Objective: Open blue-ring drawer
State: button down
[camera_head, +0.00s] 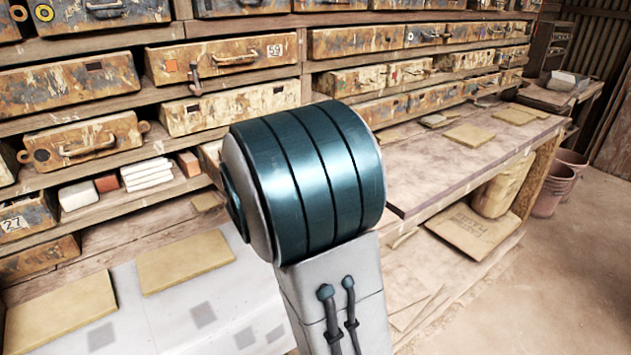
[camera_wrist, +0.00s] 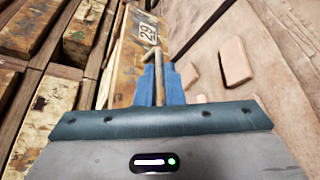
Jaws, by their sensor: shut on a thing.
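In the wrist view, the two blue fingers of my gripper (camera_wrist: 160,73) are shut on a metal bar handle (camera_wrist: 149,52). The handle belongs to a worn, rusty drawer (camera_wrist: 124,70) with a white label reading 29. I see no blue ring on this drawer in the wrist view, and its lower part is hidden by my gripper. I cannot tell how far this drawer stands out. In the head view, my own arm covers the middle, and my gripper and the held handle are hidden behind it.
Wooden shelves hold several rusty drawers, one labelled 59 (camera_head: 222,58) and one labelled 27 (camera_head: 25,216). A yellow ring (camera_head: 18,13) shows at the top left. Tan tiles (camera_head: 185,261) lie on the lower left surface.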

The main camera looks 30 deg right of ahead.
jog(key=c, duration=1.8)
grip_release()
jog(key=shift+s+f, duration=0.2)
jog(key=shift+r, duration=0.15)
jog(key=shift+a, duration=0.1)
jog(key=v, duration=1.3)
jog(key=shift+s+a+r+b, duration=0.15)
jog(key=shift+a+b, duration=0.15)
jog(key=shift+b, duration=0.05)
jog(key=s+d+f+m+g+y+p, duration=0.2)
jog(key=s+f+m+g+y, duration=0.35)
jog(key=s, duration=0.55)
jog(key=s+a+m+y, duration=0.2)
jog(key=a+y, duration=0.1)
jog(key=s+a+m+t+y+p, duration=0.1)
jog(key=a+m+y, duration=0.1)
jog(key=a, duration=0.1)
jog(key=s+a+m+y, duration=0.2)
jog(key=a+y, duration=0.1)
jog(key=shift+s+a+f+t+y+p, duration=0.1)
jog(key=shift+s+f+t+y+p, duration=0.05)
jog(key=shift+s+t+y+p, duration=0.2)
